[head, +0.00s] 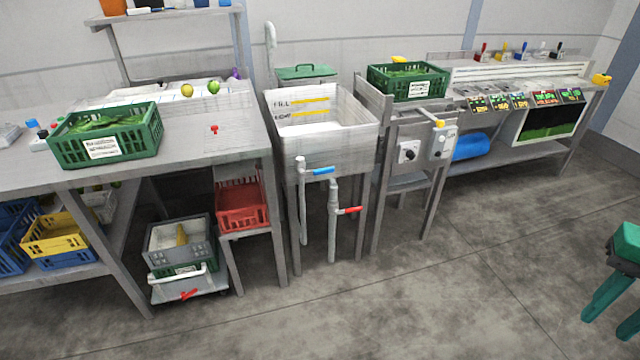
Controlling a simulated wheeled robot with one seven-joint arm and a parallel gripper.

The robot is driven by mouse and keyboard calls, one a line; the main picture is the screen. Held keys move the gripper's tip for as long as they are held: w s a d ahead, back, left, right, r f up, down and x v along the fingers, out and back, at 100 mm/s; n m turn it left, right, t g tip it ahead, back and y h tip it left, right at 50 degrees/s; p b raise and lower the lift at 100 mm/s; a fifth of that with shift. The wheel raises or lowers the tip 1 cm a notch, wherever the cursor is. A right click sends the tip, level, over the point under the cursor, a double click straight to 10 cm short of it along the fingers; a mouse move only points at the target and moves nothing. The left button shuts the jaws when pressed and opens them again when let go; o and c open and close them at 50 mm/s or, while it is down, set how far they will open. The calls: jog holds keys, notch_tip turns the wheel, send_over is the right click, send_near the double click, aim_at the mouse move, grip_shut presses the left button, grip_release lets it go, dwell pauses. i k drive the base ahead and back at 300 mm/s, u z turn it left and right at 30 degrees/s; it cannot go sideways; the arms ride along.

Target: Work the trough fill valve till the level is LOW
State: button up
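The trough (328,150) is a pale, open basin on grey legs in the middle of the head view. Two yellow lines with dark lettering mark its inner back wall; the upper reads FILL, the lower is too small to read surely. The white basin floor shows, but I cannot tell whether water lies in it. A blue lever (322,171) sticks out to the right from the left pipe at the trough's front. A red lever (349,210) sticks out to the right from a lower pipe. No label shows which is the fill valve. My gripper is not in view.
A grey workbench (225,138) with a green crate (150,140) stands left of the trough. A stand with a control box (408,151) and another green crate (428,92) is close on the right. A teal stool (610,280) is at far right. The floor in front is clear.

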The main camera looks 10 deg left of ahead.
aim_at(331, 169)
jog(key=z, duration=0.1)
jog(key=k, duration=0.15)
jog(key=z, duration=1.35)
jog(key=i, duration=1.05)
jog(key=u, duration=1.8)
jog(key=i, duration=1)
jog(key=z, duration=0.05)
